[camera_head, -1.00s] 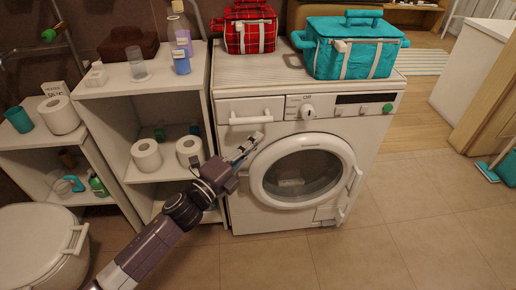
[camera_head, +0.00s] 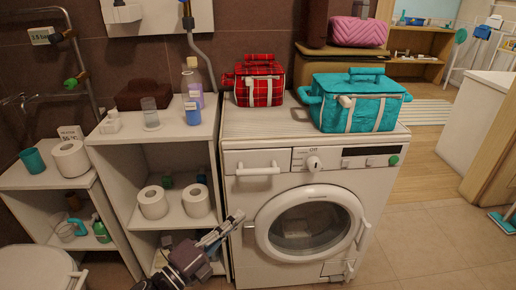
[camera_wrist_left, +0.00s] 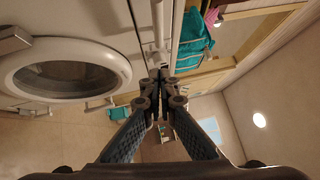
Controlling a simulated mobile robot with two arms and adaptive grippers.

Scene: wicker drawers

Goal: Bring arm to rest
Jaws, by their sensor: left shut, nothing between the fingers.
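My left gripper (camera_head: 233,221) is in front of the white washing machine (camera_head: 236,262), near the left side of its round door (camera_head: 310,224). Its fingers point up and to the right, and it is shut and empty. In the left wrist view the two fingers of my left gripper (camera_wrist_left: 159,80) come together at their tips with nothing between them. The washing machine's door (camera_wrist_left: 65,70) shows at the left there and is closed. The arm behind the gripper comes in from the bottom edge. My right gripper is in neither view.
A red plaid bag (camera_head: 259,84) and a turquoise bag (camera_head: 359,101) stand on the washing machine. The white shelf (camera_head: 165,138) to its left holds toilet rolls (camera_head: 153,202) and bottles. A white toilet (camera_head: 38,268) is at the lower left. Tiled floor (camera_head: 425,240) lies open at the right.

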